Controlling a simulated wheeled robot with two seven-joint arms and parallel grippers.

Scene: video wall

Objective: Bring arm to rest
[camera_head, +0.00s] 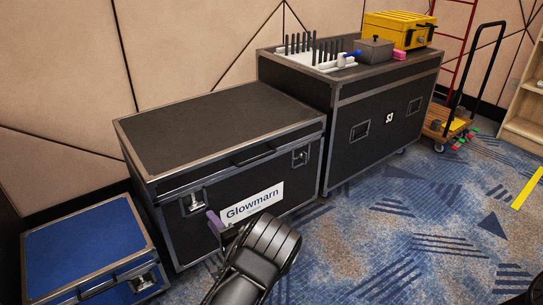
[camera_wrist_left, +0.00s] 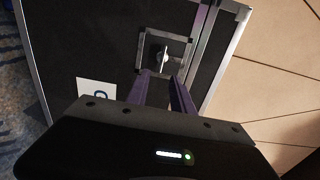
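My left arm (camera_head: 262,254) comes in from the bottom of the head view, in front of the black case labelled "Glowmarn" (camera_head: 222,128). Its hand is mostly hidden behind the arm, and a purple finger shows near the case's label. In the left wrist view my left gripper (camera_wrist_left: 163,76) has two purple fingers apart with nothing between them. They point toward a metal latch (camera_wrist_left: 162,52) on a black case. Whether the fingertips touch the case is unclear. My right gripper is in neither view.
A blue case (camera_head: 84,240) stands at the lower left. A taller black case (camera_head: 375,115) behind carries a white rack (camera_head: 322,60), a grey box (camera_head: 374,50) and a yellow toolbox (camera_head: 398,30). A wooden trolley (camera_head: 446,122) is at the right.

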